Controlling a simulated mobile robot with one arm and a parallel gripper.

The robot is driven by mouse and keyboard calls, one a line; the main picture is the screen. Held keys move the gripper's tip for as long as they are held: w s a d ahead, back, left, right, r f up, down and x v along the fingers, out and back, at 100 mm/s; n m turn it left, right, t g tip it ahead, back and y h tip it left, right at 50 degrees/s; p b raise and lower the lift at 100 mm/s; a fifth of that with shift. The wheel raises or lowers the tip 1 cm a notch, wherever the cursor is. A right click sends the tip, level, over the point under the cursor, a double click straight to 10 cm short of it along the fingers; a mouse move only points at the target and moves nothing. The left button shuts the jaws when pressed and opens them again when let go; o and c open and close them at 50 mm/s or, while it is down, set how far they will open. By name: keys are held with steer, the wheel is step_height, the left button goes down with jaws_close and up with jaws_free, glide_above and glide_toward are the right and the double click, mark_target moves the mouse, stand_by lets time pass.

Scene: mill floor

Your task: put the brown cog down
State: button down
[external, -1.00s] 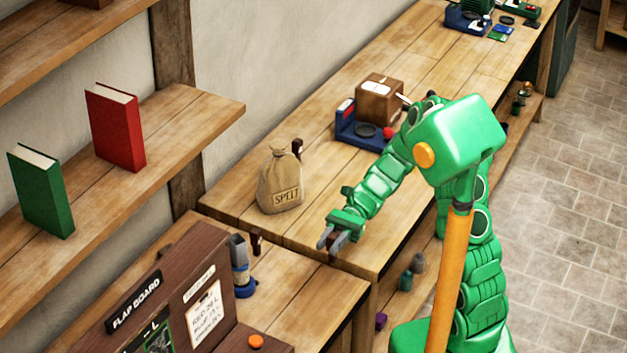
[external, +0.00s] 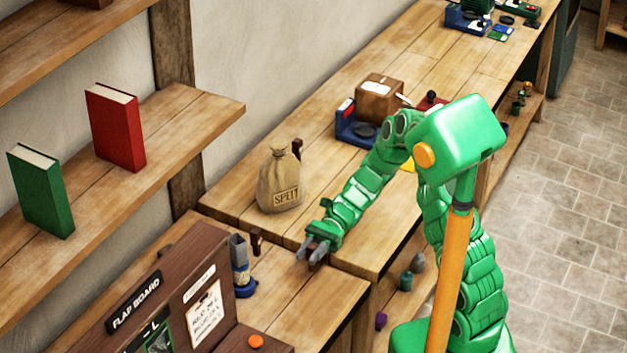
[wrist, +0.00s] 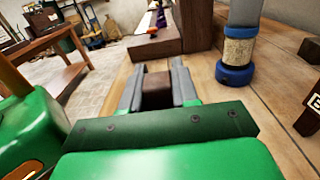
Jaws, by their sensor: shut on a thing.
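My gripper (external: 311,252) is shut on a brown piece, which I take to be the brown cog (external: 318,256). In the wrist view the cog (wrist: 158,86) shows as a dark brown block between the grey fingers (wrist: 157,80); its toothed shape cannot be made out. In the external view the gripper is over the near end of the long bench (external: 345,240), by its seam with the nearer bench (external: 310,300). I cannot tell whether the cog touches the wood.
A spelt sack (external: 280,182) stands behind the gripper. A blue-based cylinder (external: 241,268) and a small brown piece (external: 256,242) stand to its left. The flap board (external: 165,300) is at the front left. Bare wood lies around the gripper on the nearer bench.

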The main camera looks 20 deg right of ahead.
steer(key=shift+f, duration=1.4)
steer(key=c, duration=0.8)
jaws_free()
steer(key=shift+f, duration=0.1)
steer(key=shift+c, duration=0.2)
steer(key=v, duration=1.2)
steer(key=shift+r, duration=0.2)
